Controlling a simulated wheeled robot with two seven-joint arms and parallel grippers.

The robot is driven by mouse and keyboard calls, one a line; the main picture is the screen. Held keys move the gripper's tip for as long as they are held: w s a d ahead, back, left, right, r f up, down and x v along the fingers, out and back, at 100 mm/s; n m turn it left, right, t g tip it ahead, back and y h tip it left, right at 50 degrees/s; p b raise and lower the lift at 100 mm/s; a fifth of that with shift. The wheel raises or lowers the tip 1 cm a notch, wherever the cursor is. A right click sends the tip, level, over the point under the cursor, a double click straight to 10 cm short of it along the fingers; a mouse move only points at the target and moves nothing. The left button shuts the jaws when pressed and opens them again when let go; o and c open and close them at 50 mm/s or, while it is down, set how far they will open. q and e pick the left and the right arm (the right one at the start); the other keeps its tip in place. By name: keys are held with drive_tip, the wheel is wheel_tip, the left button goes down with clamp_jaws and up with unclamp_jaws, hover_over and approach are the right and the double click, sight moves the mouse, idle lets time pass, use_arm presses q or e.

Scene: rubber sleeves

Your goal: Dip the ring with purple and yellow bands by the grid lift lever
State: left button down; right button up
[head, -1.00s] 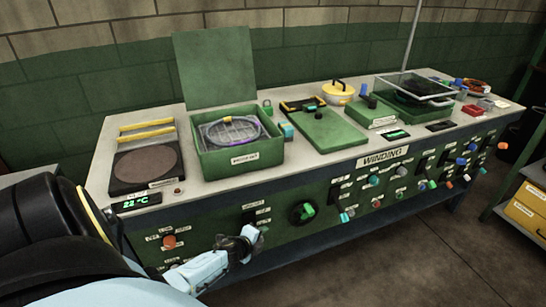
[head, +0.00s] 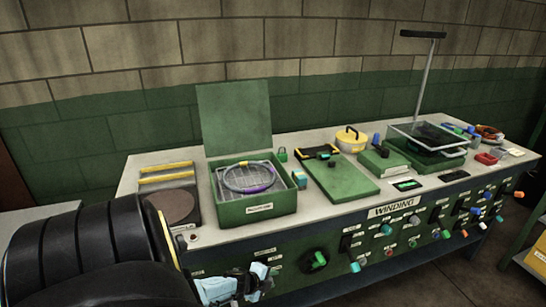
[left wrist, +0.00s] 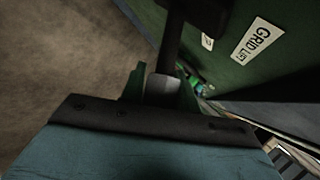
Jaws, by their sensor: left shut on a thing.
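The ring (head: 260,188), with a purple band showing at its front, lies on a wire grid (head: 228,183) in the open green box (head: 257,209). I cannot clearly make out a yellow band. My left gripper (head: 258,283) is at the front panel below the box. In the left wrist view it is shut on the dark grid lift lever (left wrist: 172,45), beside a white label (left wrist: 257,40) reading "GRID LI" with the rest cut off. The fingers hide the lever's grip. My right gripper is not in view.
A round dark plate (head: 175,207) lies left of the box. A green flat block (head: 345,180), a yellow pot (head: 351,139) and a clear-lidded tray (head: 430,135) stand to the right. Several knobs and levers stick out of the panel, including a green knob (head: 318,260).

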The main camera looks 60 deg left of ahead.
use_arm(q)
drive_tip(key=shift+s, duration=0.1)
drive_tip(key=c, duration=1.1)
unclamp_jaws()
drive_tip(key=shift+o, duration=0.2)
drive_tip(key=p+v, duration=0.6)
drive_tip(key=v, duration=0.7)
drive_tip(key=shift+r+p, duration=0.15)
drive_tip(key=shift+p, duration=0.15)
drive_tip(key=shift+s+d, duration=0.1)
drive_tip(key=shift+s, duration=0.05)
drive_tip(key=s+d+f+n+g+h+b, duration=0.1)
drive_tip(key=s+d+f+n+g+b, duration=0.3)
drive_tip(key=s+d+f, duration=0.6)
drive_tip(key=s+d+f+n+g+h+b, duration=0.1)
drive_tip(key=s+d+f+n+g+b, duration=0.3)
drive_tip(key=s+d+f, duration=0.7)
drive_tip(key=d+f+n, duration=0.2)
drive_tip(key=d+f, duration=0.4)
drive_tip(key=d, duration=0.1)
drive_tip(key=shift+f+g+b, duration=0.3)
drive_tip(key=shift+g+b, duration=0.05)
drive_tip(key=shift+g, duration=0.05)
